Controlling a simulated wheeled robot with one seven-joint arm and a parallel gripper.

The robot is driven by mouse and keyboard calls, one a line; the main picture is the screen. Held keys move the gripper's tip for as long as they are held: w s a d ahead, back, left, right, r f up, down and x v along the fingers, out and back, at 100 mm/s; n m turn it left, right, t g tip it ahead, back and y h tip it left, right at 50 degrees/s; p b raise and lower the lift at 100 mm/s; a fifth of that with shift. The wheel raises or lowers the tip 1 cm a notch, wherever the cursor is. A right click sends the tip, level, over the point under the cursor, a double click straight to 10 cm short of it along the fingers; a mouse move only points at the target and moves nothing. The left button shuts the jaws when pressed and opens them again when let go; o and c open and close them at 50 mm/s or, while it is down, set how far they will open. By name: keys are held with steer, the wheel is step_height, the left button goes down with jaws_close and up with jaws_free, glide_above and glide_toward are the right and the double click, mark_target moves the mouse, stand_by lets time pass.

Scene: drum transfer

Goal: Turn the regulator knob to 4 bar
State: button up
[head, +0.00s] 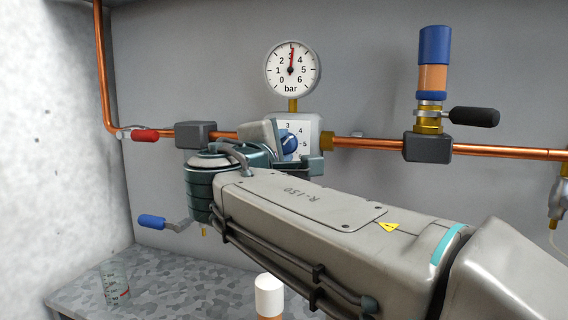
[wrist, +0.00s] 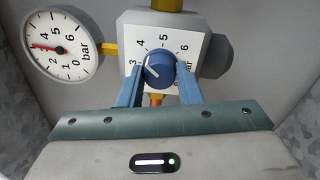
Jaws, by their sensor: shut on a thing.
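The blue regulator knob (wrist: 161,69) sits on a white numbered plate (wrist: 148,42) in the wrist view. My gripper (wrist: 160,82) is shut on it, one finger on each side. A short white mark shows on the knob's left part, on the side of 3 and 4; its exact reading is unclear. In the head view the knob (head: 289,144) is partly hidden by my gripper (head: 291,154). The round pressure gauge (head: 292,69) above has its red needle near 3, pointing almost straight up. The gauge also shows in the wrist view (wrist: 60,52).
A copper pipe (head: 375,143) runs along the wall. A red-handled valve (head: 140,135) is at left, a black-handled fitting (head: 473,117) at right. A clear beaker (head: 115,281) and a white-capped bottle (head: 269,290) stand low in front.

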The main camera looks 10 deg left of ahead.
steer(key=shift+m+b, duration=0.35)
steer(key=shift+m, duration=0.05)
steer(key=o, duration=1)
steer(key=s, duration=0.4)
steer(key=s+p, duration=0.1)
steer(key=s, duration=0.4)
steer(key=s+a, duration=0.1)
steer(key=s, duration=0.3)
steer(key=shift+s+f, duration=0.3)
steer(key=shift+s, duration=0.1)
